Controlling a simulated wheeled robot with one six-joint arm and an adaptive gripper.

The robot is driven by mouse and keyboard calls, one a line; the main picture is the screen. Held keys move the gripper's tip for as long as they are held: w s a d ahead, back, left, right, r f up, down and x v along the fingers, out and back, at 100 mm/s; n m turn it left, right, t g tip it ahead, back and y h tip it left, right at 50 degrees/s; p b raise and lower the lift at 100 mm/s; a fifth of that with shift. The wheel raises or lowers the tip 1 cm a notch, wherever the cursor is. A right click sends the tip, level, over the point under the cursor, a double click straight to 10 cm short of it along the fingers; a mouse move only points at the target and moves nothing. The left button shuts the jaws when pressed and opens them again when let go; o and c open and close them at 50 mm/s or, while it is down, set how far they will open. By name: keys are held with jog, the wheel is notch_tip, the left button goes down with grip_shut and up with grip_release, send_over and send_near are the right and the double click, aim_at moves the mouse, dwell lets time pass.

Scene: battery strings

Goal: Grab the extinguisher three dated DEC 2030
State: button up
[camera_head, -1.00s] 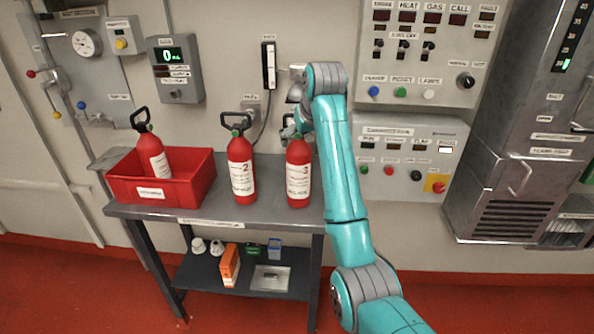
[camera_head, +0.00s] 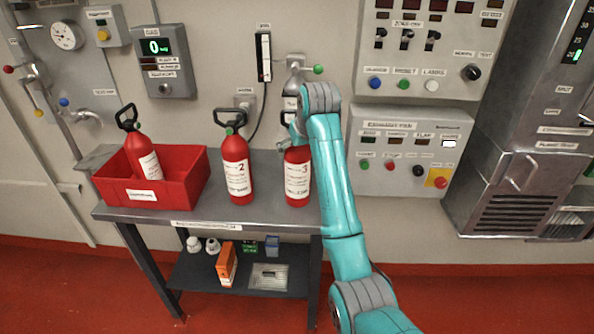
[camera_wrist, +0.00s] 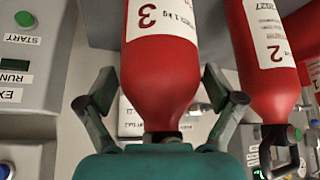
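Extinguisher three (camera_head: 297,178) is a red bottle with a white label, standing upright at the right end of the grey bench. Its large 3 shows upside down in the wrist view (camera_wrist: 160,50); the DEC 2030 date is not readable. My gripper (camera_wrist: 160,80) has its two fingers apart on either side of the bottle's shoulder and neck, with gaps to the red surface. In the head view, my wrist and gripper partly cover the extinguisher's top.
Extinguisher two (camera_head: 237,170) stands close to its left, also seen in the wrist view (camera_wrist: 265,60). A red crate (camera_head: 170,197) at the bench's left end holds another extinguisher (camera_head: 142,155). A tap with a green knob (camera_head: 318,70) and control panel (camera_head: 408,150) are on the wall behind.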

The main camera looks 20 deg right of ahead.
jog(key=c, duration=1.2)
jog(key=shift+r, duration=0.25)
jog(key=shift+c, duration=0.4)
